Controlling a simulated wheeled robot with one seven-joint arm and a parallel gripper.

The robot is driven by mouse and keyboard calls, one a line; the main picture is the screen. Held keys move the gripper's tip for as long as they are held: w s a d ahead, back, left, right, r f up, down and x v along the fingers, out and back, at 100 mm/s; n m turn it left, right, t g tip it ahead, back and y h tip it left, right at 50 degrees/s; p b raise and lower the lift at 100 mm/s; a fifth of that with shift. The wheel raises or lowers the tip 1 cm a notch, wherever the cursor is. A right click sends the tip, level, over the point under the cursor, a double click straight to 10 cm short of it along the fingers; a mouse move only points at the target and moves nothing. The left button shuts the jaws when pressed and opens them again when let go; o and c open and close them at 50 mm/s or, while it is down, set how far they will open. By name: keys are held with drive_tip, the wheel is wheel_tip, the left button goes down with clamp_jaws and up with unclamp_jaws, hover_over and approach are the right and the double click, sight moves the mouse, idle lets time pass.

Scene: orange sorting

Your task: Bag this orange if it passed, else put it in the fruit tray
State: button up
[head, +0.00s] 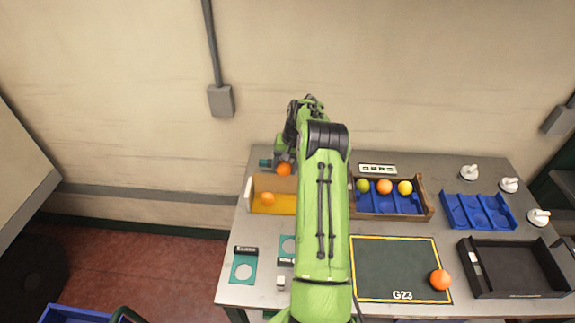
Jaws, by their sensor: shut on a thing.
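My gripper (284,161) is at the back left of the table, shut on an orange (284,170). The held orange is at the back edge of a yellow and brown holder (285,205), which may be the bag; its height above it is unclear. Another orange (267,199) shows at this holder. To the right of my arm, a wooden crate (425,200) with a blue insert holds a green fruit (363,185), an orange (384,187) and a yellow fruit (405,188). It may be the fruit tray. My arm hides the middle of the table.
A dark mat (390,265) marked G23 has an orange (440,280) at its right. A blue tray (478,212) and a black tray (510,268) are empty. Teal plates (244,269) lie front left. White-topped pieces (509,185) stand at right. A small panel (378,169) is at back.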

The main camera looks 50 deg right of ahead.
drive_tip(key=shift+s+a+f+b, duration=0.3)
drive_tip(key=shift+s+f+b, duration=0.05)
drive_tip(key=shift+f+b, duration=0.1)
wheel_tip(320, 180, down, 5)
drive_tip(key=b, duration=0.3)
drive_tip(key=shift+d, duration=0.1)
drive_tip(key=shift+w, duration=0.1)
drive_tip(key=shift+s+d+b+x, duration=0.15)
drive_tip(key=shift+s+b+x, duration=0.05)
drive_tip(key=shift+b+x, duration=0.75)
drive_tip(key=shift+s+d+b+x, duration=0.15)
drive_tip(key=shift+b+x, duration=0.45)
drive_tip(key=shift+x, duration=0.6)
drive_tip(key=shift+s+d+b+x, duration=0.15)
drive_tip(key=shift+s+b+x, duration=0.05)
drive_tip(key=shift+b+x, duration=0.75)
drive_tip(key=shift+f, duration=0.3)
drive_tip(key=o, duration=1.1)
